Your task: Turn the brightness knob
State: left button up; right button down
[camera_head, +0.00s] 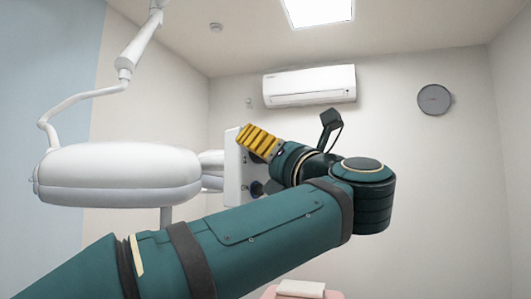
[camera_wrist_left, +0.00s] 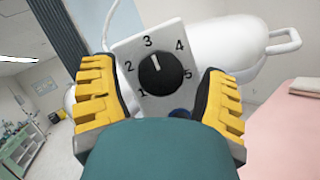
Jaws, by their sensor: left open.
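The brightness knob (camera_wrist_left: 163,76) is a round black dial on a white panel (camera_wrist_left: 125,51) marked 1 to 5, seen in the left wrist view. Its white pointer aims up, close to the 3. My left gripper (camera_wrist_left: 158,86) is open, with one yellow finger on each side of the knob in that view. I cannot tell how far the fingertips are from the panel. In the head view the left gripper (camera_head: 259,143) is at the white panel (camera_head: 233,175), and the knob cannot be made out there. My right gripper is not in view.
A white dental lamp head (camera_head: 115,175) hangs left of the panel on a jointed arm (camera_head: 85,98). An air conditioner (camera_head: 309,85) and a round grey clock (camera_head: 434,99) are on the walls. A pink chair (camera_wrist_left: 285,125) is at the right in the wrist view.

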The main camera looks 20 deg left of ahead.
pick_arm(q)
jog(key=c, duration=1.2)
